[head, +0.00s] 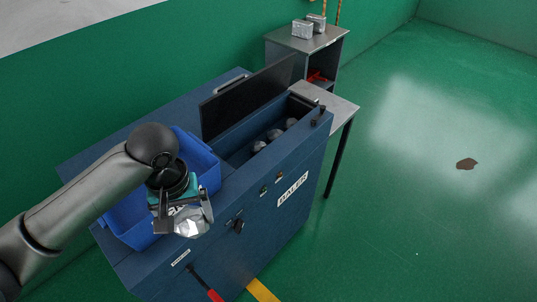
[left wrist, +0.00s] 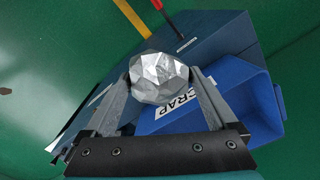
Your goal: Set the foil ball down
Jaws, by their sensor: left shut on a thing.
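The foil ball (head: 190,222) is a crumpled silver lump held between the fingers of my left gripper (head: 184,207). In the left wrist view the ball (left wrist: 158,78) sits between the two grey fingertips of the left gripper (left wrist: 160,84), which is shut on it. In the head view the gripper and ball are over the front edge of the blue scrap bin (head: 131,232). The bin (left wrist: 235,90) carries a white SCRAP label in the wrist view. The foil tray is not clearly seen. My right gripper is not in view.
A grey side table (head: 334,103) and a shelf with silver blocks (head: 303,29) stand behind. Green floor is open at right.

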